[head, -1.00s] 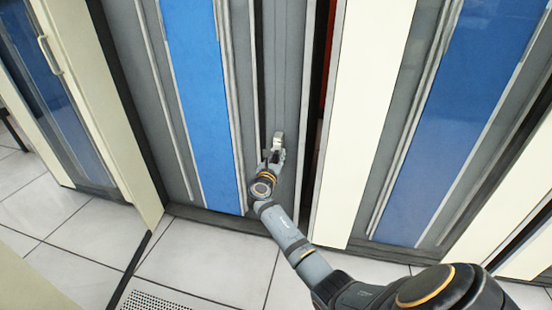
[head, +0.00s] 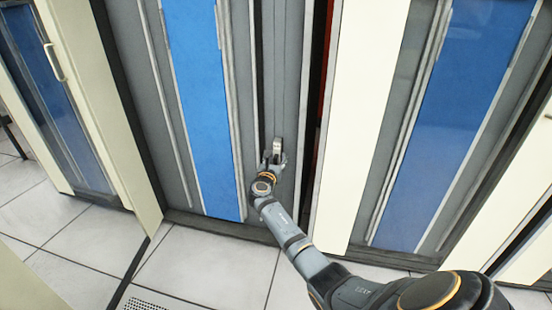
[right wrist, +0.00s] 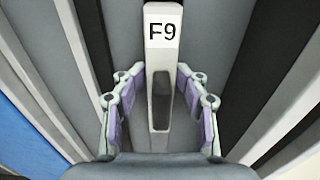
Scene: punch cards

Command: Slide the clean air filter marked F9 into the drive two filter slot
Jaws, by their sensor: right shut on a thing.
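The air filter shows as a pale grey piece (right wrist: 160,75) in the right wrist view, with a white label reading F9 and a dark opening in its handle. In the head view its pale end (head: 277,146) shows just beyond my right gripper (head: 272,158). The fingers (right wrist: 160,100) are on both sides of the handle and shut on it. The filter is against or just in front of the grey cabinet front (head: 285,60), right of a blue panel. I cannot tell how far it sits in any slot; its far part is hidden. My left gripper is out of view.
The blue panel (head: 205,120) stands left of the gripper. A dark gap and a cream cabinet side (head: 370,120) are to the right, then another blue-fronted cabinet (head: 455,130). An open cream door (head: 100,110) juts out at left. Pale tiled floor (head: 200,250) lies below.

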